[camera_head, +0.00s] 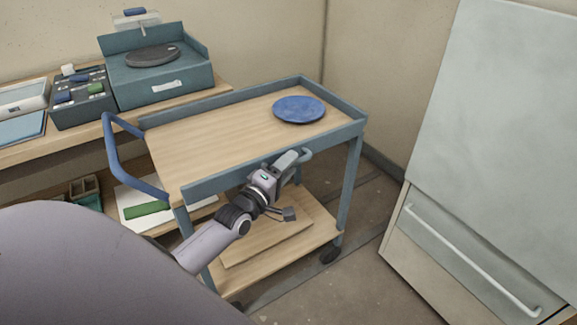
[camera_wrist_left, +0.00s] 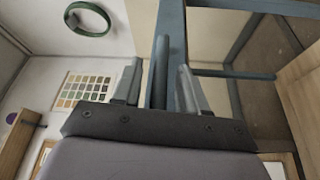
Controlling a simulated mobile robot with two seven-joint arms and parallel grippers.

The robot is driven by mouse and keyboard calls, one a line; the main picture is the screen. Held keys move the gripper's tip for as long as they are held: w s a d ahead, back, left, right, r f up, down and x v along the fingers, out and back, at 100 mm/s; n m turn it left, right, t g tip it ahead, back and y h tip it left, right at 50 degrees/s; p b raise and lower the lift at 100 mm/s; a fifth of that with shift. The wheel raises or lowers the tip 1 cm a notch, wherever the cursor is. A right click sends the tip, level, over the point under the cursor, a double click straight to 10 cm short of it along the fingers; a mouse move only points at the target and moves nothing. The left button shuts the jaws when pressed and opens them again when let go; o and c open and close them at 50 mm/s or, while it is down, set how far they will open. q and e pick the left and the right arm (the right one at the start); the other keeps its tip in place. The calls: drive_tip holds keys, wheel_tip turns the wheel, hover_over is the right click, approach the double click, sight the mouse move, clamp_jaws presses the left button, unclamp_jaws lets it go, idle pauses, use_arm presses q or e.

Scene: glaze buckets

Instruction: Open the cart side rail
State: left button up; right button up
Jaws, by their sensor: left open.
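The cart (camera_head: 225,133) has a wooden top and blue-grey metal rails. Its near side rail (camera_head: 225,180) runs along the long edge facing me, with a small blue-grey loop handle (camera_head: 307,155) towards its right end. My left gripper (camera_head: 296,157) is at this handle, in front of the rail. In the left wrist view my left gripper (camera_wrist_left: 159,85) is open, with a blue-grey bar (camera_wrist_left: 161,65) between its fingers, apparently the handle. Gaps show on both sides of the bar. The gripper hides part of the rail. My right gripper is not in view.
A blue plate (camera_head: 299,109) lies on the cart top near the right end. A blue push handle (camera_head: 110,160) sticks out at the left. The lower shelf (camera_head: 308,240) is below my arm. A large pale cabinet (camera_head: 500,110) stands right, with floor between.

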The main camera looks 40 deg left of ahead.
use_arm(q)
drive_tip(key=shift+w, duration=0.3)
clamp_jaws()
drive_tip(key=shift+f, duration=0.1)
